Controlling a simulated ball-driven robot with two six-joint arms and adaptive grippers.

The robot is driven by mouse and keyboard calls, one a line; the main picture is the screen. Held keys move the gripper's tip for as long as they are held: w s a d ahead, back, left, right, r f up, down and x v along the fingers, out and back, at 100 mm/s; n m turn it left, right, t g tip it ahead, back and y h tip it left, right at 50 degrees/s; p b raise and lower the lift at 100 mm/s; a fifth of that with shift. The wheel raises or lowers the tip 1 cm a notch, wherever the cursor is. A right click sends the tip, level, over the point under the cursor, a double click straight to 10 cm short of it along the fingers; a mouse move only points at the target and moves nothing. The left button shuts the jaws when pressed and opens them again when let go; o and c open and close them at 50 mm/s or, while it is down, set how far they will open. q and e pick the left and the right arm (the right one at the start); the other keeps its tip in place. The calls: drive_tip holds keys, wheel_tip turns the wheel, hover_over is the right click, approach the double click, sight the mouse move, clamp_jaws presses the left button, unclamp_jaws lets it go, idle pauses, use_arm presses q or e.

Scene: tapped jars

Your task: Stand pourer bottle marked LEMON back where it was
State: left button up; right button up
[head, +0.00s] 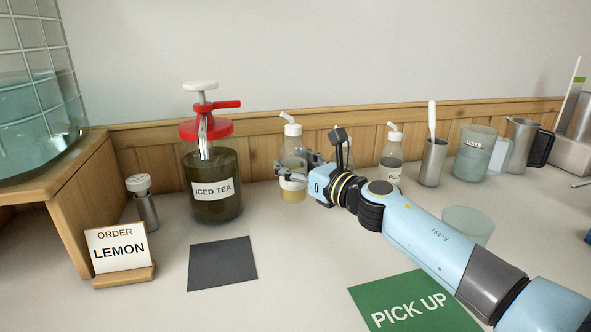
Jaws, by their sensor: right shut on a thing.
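A clear pourer bottle (292,146) with a white spout and pale yellow liquid is upright near the back wall, right of the iced tea jar. My right gripper (294,169) is shut around its middle, reaching in from the right. The fingers cover most of its label, so I cannot read the name. Its base is at or just above the counter; I cannot tell which. The order sign (120,250) reads LEMON. My left gripper is not in view.
The iced tea jar (213,205) stands left of the held bottle. A bottle labelled PLUM or similar (391,153) stands to the right, with another partly hidden behind my gripper. A dark mat (222,264), a green PICK UP mat (410,305) and a clear cup (467,224) are in front.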

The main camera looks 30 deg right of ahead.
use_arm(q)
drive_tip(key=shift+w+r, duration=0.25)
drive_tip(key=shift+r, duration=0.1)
use_arm(e)
drive_tip(key=shift+h, duration=0.3)
drive_tip(key=w, duration=0.1)
drive_tip(key=w+r, duration=0.2)
drive_tip(key=shift+w+d, duration=0.2)
drive_tip(key=shift+w, duration=0.1)
use_arm(q)
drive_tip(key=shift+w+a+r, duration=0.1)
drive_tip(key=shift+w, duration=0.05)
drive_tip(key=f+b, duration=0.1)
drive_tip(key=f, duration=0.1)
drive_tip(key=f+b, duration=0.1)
drive_tip(key=b, duration=0.1)
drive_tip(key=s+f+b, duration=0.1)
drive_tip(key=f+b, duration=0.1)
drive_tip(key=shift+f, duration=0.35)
use_arm(e)
wheel_tip(320, 180, down, 6)
drive_tip(key=shift+r, duration=0.1)
use_arm(q)
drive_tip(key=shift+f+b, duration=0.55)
drive_tip(key=shift+b, duration=0.1)
use_arm(e)
drive_tip(key=shift+f, duration=0.55)
drive_tip(key=o, duration=1.6)
drive_tip(key=shift+c, duration=0.2)
drive_tip(key=shift+s, duration=0.15)
